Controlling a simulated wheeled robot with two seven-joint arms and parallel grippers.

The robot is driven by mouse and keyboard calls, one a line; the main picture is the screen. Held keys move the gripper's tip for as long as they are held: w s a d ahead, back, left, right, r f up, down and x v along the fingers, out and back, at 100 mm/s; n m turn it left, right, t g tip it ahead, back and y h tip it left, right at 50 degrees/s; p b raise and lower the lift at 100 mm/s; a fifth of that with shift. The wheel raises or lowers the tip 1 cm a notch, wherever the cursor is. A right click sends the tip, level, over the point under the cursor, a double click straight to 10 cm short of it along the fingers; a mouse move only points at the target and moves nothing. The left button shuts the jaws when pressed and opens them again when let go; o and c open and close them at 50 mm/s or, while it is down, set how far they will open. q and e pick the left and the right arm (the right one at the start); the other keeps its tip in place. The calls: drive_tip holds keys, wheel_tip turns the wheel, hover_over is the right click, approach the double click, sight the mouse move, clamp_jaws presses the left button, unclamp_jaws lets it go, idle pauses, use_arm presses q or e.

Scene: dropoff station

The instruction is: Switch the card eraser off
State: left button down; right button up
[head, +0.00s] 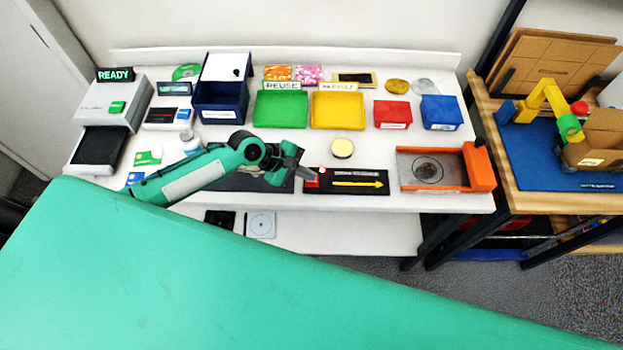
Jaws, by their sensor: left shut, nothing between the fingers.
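A flat black unit (345,188) with a yellow arrow pointing right lies at the front middle of the white table. I take it for the card eraser; its small label is too blurred to read surely. A small red part (312,183) sits at its left end, with a small light spot beside it. My left gripper (308,174) is shut and empty, its tips at or just above this red part. I cannot tell whether they touch it. The gripper partly hides the unit's left end, and the switch's position cannot be made out. My right gripper is not in view.
Behind the unit stand a green tray (281,110), a yellow tray (338,111) and a round cream-topped item (342,149). An orange-framed device (480,168) is to the right. Cards (148,158) and a READY machine (110,102) are at left. My left forearm crosses the table front.

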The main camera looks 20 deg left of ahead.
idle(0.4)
use_arm(q)
drive_tip(key=shift+f, duration=0.1)
drive_tip(key=shift+f, duration=0.35)
drive_tip(key=shift+r+p, duration=0.45)
drive_tip(key=shift+p, duration=0.5)
wheel_tip(320, 180, up, 6)
drive_tip(key=p, duration=0.7)
